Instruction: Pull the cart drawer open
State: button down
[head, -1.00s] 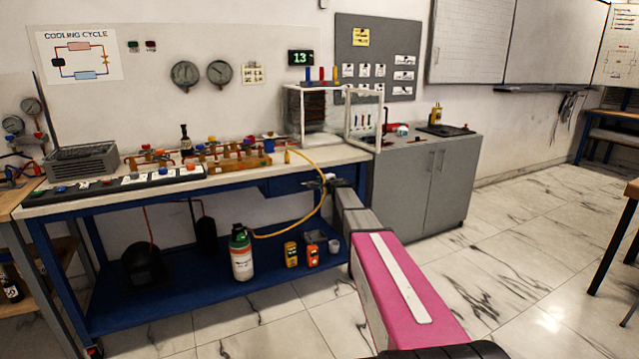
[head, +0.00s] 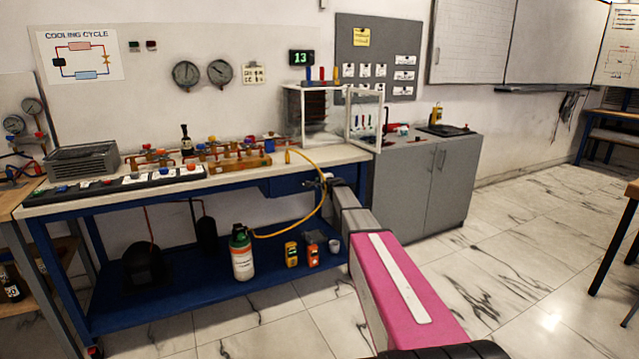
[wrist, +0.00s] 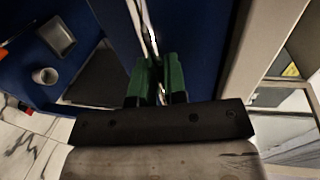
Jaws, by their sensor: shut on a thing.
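The cart is a blue-framed bench with a pale top (head: 105,202). Its blue drawer front (head: 285,186) is under the right part of the top, and I cannot tell whether it stands out from the frame. My gripper (head: 325,181) is at the drawer's right end, small and partly hidden by my arm. In the wrist view, the green fingers of my gripper (wrist: 157,82) are closed together on a thin, shiny bar, the drawer handle (wrist: 150,28). The grip itself is mostly hidden between the fingers.
A yellow hose (head: 318,208) hangs close to my gripper and runs down to a green-and-white bottle (head: 241,254) on the blue lower shelf (head: 190,295). A grey cabinet (head: 420,185) stands to the right.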

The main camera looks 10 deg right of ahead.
jog(key=f+v, duration=0.2)
jog(key=v, duration=1.1)
jog(key=s+f+v, duration=0.1)
jog(key=f+v, duration=0.2)
jog(key=v, duration=1.1)
jog(key=shift+s+d, duration=0.2)
jog(key=shift+d, duration=0.05)
jog(key=shift+f, duration=0.15)
jog(key=c, duration=1.2)
grip_release()
jog(key=shift+s, duration=0.15)
jog(key=v, duration=1)
jog(key=shift+s+d, duration=0.15)
jog(key=shift+s, duration=0.05)
